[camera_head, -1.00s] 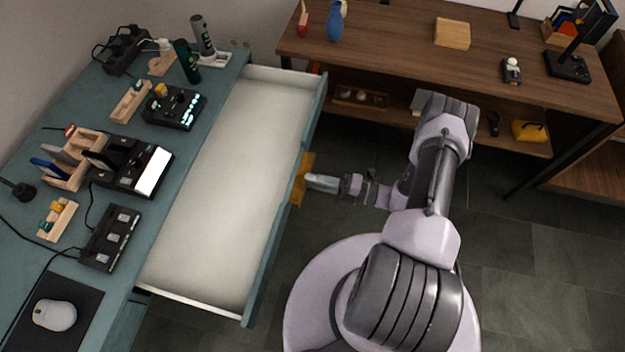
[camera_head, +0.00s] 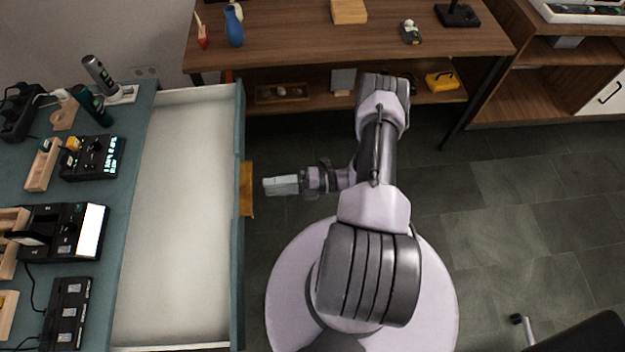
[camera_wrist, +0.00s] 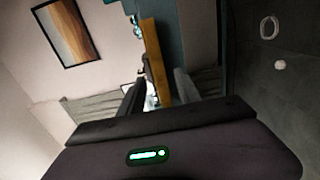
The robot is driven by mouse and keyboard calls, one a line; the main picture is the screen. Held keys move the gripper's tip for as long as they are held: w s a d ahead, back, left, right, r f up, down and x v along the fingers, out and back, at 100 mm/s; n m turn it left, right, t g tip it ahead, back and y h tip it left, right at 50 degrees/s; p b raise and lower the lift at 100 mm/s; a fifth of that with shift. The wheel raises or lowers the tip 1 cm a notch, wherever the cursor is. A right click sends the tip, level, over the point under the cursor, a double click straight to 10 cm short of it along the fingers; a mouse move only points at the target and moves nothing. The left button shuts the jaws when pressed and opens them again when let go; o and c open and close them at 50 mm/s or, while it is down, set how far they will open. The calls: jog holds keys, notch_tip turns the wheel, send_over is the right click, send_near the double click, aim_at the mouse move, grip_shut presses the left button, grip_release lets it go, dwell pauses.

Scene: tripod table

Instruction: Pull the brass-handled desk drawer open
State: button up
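The desk drawer (camera_head: 172,210) is pulled far out of the teal desk in the head view, with its pale, empty inside showing. Its brass handle (camera_head: 246,189) is on the teal front, and it also shows as a yellow-brown bar in the wrist view (camera_wrist: 154,62). My gripper (camera_head: 267,186) is just right of the handle, pointing at it, with a small gap between them. In the wrist view the two fingers (camera_wrist: 159,84) are spread apart, with nothing held between them.
The teal desk (camera_head: 135,130) at left carries several devices and wooden holders. A brown wooden table (camera_head: 290,40) with a lower shelf stands at the back, close to the drawer's far end. Dark tiled floor (camera_head: 500,220) is open at right. A dark chair part (camera_head: 590,335) shows at lower right.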

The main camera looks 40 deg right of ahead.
jog(key=v, duration=1.3)
jog(key=shift+p, duration=0.45)
jog(key=shift+s, duration=0.1)
jog(key=w+a+r+n+g+h, duration=0.35)
jog(key=r+n+g, duration=0.25)
jog(key=r+n, duration=0.5)
jog(key=w+a+r+n+g+h, duration=0.2)
jog(key=w+a+r+n+g, duration=0.25)
jog(key=r+n, duration=0.65)
jog(key=s+a+r+n+t+h, duration=0.2)
jog(key=s+a+r+n+h, duration=0.1)
jog(key=s+a+r+n, duration=0.2)
jog(key=s+a+r+n+t+h, duration=0.3)
jog(key=s+a+r+n, duration=0.3)
jog(key=a+r+n, duration=0.3)
notch_tip(320, 180, up, 5)
jog(key=n, duration=0.3)
jog(key=shift+s+a+h, duration=0.2)
jog(key=shift+a+h, duration=0.15)
jog(key=shift+a, duration=0.05)
